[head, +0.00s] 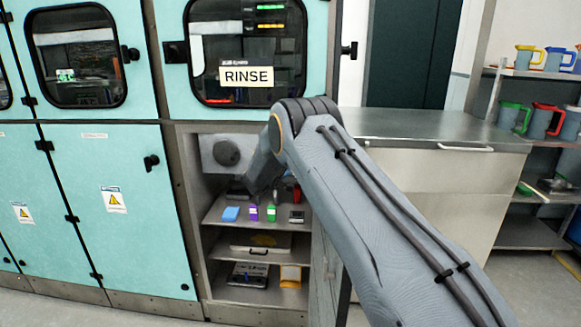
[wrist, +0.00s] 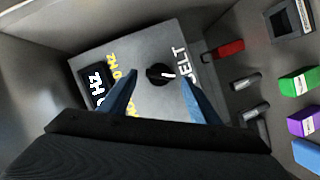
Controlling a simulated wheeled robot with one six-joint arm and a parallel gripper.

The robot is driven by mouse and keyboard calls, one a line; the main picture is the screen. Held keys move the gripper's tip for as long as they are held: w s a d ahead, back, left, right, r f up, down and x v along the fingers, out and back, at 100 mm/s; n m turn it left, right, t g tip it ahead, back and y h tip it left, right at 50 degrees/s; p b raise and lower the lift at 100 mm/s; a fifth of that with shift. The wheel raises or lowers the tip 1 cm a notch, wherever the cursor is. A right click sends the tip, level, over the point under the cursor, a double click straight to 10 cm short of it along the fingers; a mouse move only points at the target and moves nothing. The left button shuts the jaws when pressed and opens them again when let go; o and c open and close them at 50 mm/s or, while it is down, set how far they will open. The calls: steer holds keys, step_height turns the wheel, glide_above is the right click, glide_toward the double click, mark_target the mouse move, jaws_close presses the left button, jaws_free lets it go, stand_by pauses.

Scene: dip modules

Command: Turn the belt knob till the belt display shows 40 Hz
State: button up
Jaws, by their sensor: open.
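In the wrist view a grey box marked BELT carries a black round knob (wrist: 159,75) with a white pointer line. A dark belt display (wrist: 95,86) on the box shows white "HZ" characters, seen turned; its digits are partly hidden by a finger, so I cannot read the value. Yellow lettering (wrist: 113,66) lies between display and knob. My gripper (wrist: 159,78) is open, with one blue finger on each side of the knob. I cannot tell whether either finger touches it. In the head view my arm hides the knob and gripper inside the open cabinet.
Cabinet walls stand close around the box. To the right in the wrist view are a red item (wrist: 226,48), a green block (wrist: 298,82) and a purple block (wrist: 302,121). In the head view a blue block (head: 230,214) and a small meter (head: 297,216) share the shelf (head: 222,203).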

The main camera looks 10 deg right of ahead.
steer(key=v, duration=0.7)
steer(key=shift+s+a, duration=0.25)
steer(key=shift+s, duration=0.05)
steer(key=shift+r, duration=0.1)
